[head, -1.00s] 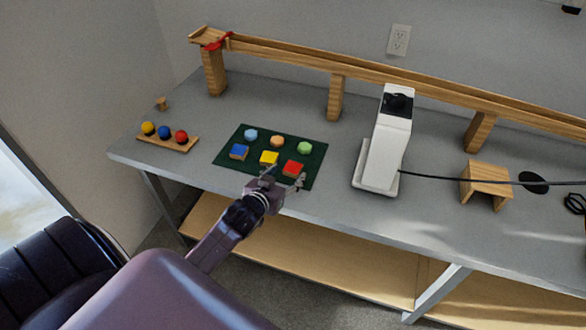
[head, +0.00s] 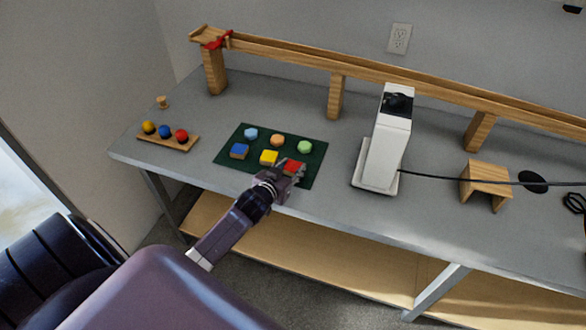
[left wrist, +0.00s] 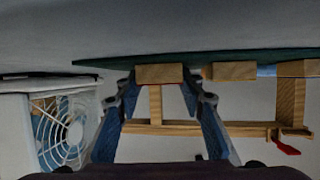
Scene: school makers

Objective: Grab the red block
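The red block (head: 293,165) lies at the front right of the dark green mat (head: 316,168), partly covered by my left gripper. My left gripper (head: 288,170) is low at the mat's front edge, at the block. In the left wrist view, which is upside down, my left gripper (left wrist: 160,82) has its fingers apart. A block with a wood-coloured side (left wrist: 160,73), which fits the red block's place, shows between the fingertips. Whether the fingers touch it is not clear. My right gripper is in neither view.
The yellow block (head: 268,157) is close to the left of the red one, with the blue block (head: 239,150) beyond. Round pieces, including a green one (head: 304,147), sit behind. A white machine (head: 383,150) stands right of the mat. A ball rack (head: 178,143) is left.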

